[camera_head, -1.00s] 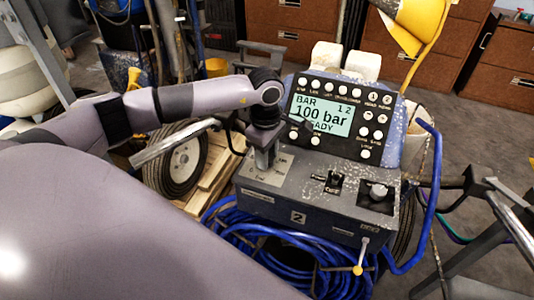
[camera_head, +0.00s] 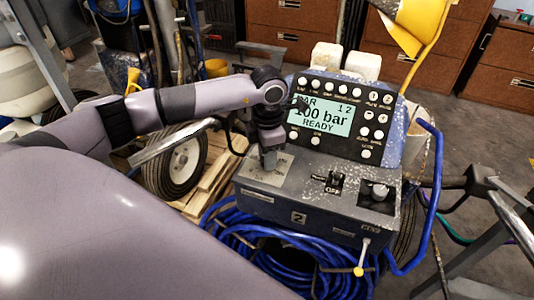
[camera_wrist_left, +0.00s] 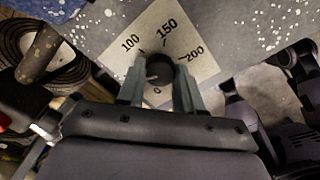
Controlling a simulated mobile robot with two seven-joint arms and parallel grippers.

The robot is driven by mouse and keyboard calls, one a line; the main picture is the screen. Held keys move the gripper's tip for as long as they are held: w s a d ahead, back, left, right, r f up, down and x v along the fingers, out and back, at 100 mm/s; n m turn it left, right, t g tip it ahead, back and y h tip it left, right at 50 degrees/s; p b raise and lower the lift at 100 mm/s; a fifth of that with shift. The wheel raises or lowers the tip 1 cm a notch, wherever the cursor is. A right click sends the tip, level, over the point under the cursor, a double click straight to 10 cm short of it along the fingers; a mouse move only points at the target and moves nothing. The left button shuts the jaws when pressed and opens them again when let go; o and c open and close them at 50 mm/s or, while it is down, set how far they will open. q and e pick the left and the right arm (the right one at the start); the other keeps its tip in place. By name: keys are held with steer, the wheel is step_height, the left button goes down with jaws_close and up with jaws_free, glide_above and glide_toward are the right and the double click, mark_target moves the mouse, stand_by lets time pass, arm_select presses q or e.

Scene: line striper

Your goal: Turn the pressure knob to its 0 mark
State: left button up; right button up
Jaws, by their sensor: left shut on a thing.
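The pressure knob (camera_wrist_left: 160,70) is a dark round knob on a pale dial plate (camera_wrist_left: 196,52) in the left wrist view. My left gripper (camera_wrist_left: 158,86) is shut on the knob, one finger on each side. In the head view, my left gripper (camera_head: 269,162) reaches down onto the dial plate (camera_head: 282,166) and hides the knob. My right gripper is not in view.
The display (camera_head: 320,116) reads 100 bar, READY. An OFF switch (camera_head: 335,184) and another knob (camera_head: 377,192) sit to the right on the console. Blue hose (camera_head: 270,255) is coiled below, and a curved blue tube (camera_head: 431,190) stands at right.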

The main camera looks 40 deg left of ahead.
arm_select(q)
steer(key=n, duration=0.6)
steer(key=shift+r+n+p, duration=0.1)
steer(key=shift+n+p, duration=0.2)
steer(key=n, duration=0.3)
steer(key=shift+w+p, duration=0.1)
steer(key=shift+p, duration=0.2)
steer(key=shift+n+p, duration=0.35)
steer(key=shift+n, duration=1.85)
steer(key=o, duration=1)
steer(key=shift+o, duration=0.2)
steer(key=shift+d+r, duration=0.1)
steer(key=shift+r, duration=3.45)
